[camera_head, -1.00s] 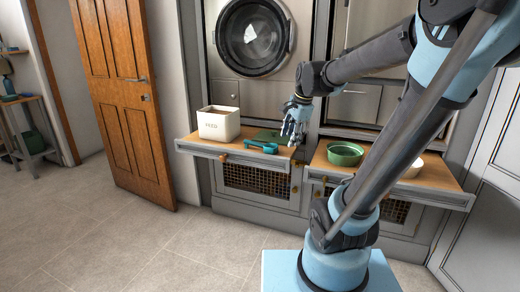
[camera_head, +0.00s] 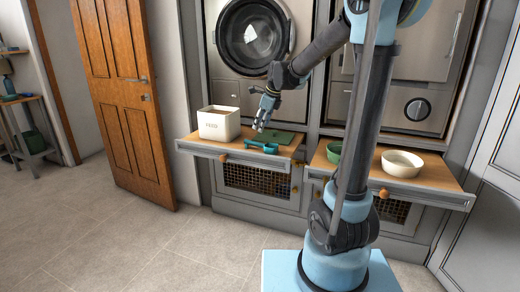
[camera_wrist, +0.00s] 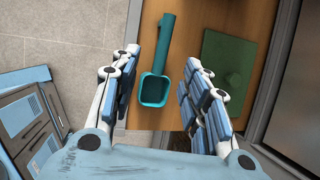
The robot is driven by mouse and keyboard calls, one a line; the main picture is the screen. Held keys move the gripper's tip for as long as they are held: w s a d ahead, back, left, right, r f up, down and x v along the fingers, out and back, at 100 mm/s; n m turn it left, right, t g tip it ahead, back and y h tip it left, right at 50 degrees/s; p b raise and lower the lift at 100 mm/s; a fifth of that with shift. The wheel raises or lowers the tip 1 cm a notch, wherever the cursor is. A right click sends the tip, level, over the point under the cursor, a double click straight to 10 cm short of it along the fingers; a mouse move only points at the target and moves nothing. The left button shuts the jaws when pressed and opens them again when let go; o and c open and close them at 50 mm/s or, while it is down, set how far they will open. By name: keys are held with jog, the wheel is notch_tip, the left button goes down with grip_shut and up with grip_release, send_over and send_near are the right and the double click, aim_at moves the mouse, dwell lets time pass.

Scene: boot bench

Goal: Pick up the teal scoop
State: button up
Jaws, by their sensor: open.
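The teal scoop (camera_head: 264,147) lies on the left pull-out wooden shelf (camera_head: 236,148), in front of a green mat. In the wrist view the scoop (camera_wrist: 156,75) has its square cup nearer me and its handle pointing away. My gripper (camera_head: 260,127) is above the scoop. In the wrist view my gripper (camera_wrist: 161,70) is open, with its fingers on either side of the scoop and nothing held. I cannot tell the exact height of the fingers above the shelf.
A cream bin (camera_head: 219,123) stands left of the scoop. The flat green lid or mat (camera_wrist: 224,73) with a knob lies right of it in the wrist view. A green bowl (camera_head: 334,152) and a cream bowl (camera_head: 402,163) stand on the right shelf.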

send_near(256, 143)
jog(key=x, duration=0.5)
jog(key=shift+a+r, duration=0.2)
jog(key=shift+a, duration=0.15)
jog(key=shift+w+d+x, duration=0.1)
jog(key=shift+w+x, duration=0.05)
jog(key=shift+x, duration=0.85)
jog(key=shift+w+d+x, duration=0.1)
jog(key=shift+d+x, duration=0.05)
jog(key=shift+x, duration=0.8)
jog(key=shift+w+a+f, duration=0.2)
jog(key=shift+f, duration=0.35)
jog(key=shift+c, duration=0.4)
grip_shut()
